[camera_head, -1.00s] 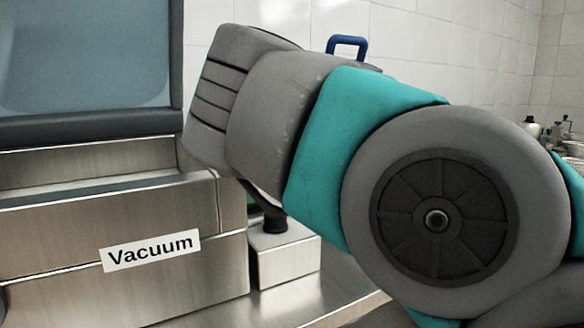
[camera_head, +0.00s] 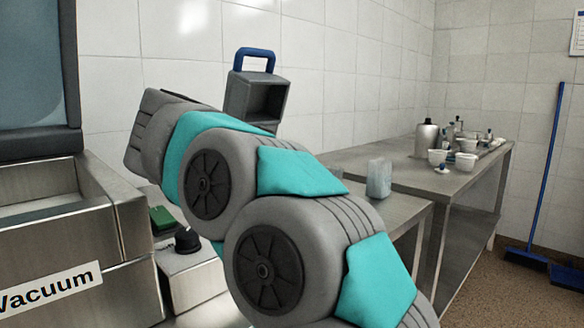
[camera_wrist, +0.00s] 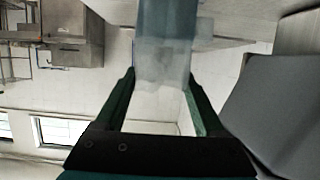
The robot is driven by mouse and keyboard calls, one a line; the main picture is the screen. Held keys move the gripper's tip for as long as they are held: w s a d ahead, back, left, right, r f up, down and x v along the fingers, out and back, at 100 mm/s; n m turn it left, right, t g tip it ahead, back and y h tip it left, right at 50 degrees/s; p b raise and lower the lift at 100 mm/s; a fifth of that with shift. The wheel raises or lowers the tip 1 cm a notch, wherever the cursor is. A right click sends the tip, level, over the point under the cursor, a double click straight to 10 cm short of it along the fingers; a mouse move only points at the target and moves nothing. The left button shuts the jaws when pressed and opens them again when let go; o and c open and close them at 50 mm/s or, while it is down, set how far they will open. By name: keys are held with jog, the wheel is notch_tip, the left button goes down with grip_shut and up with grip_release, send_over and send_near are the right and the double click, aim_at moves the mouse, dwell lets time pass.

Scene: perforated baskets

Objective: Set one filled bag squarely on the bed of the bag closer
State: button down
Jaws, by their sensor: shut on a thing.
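In the wrist view my gripper (camera_wrist: 160,82) has its green fingers shut on a translucent, bluish bag (camera_wrist: 163,55). The bag extends beyond the fingertips towards the top of the picture. In the head view my arm hides the gripper and the held bag. Another pale translucent bag (camera_head: 378,178) stands upright on the steel table to the right of my arm. A grey housing with a blue handle and a dark open front (camera_head: 257,98) shows above my arm; its lower part is hidden. I cannot tell whether it is the bag closer.
A steel machine labelled Vacuum (camera_head: 50,290) stands at left, lid raised. Beside it are a steel box with a black knob (camera_head: 187,240) and a green object (camera_head: 163,220). A steel table (camera_head: 400,185) holds bottles and white bowls (camera_head: 465,160) farther back. A blue broom (camera_head: 540,190) stands right.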

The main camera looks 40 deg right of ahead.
jog(key=shift+f, duration=0.8)
jog(key=shift+f, duration=0.15)
grip_release()
jog(key=shift+a+r, duration=0.2)
jog(key=shift+a, duration=0.05)
jog(key=v, duration=1.1)
jog(key=shift+a, duration=0.25)
jog(key=shift+r, duration=0.15)
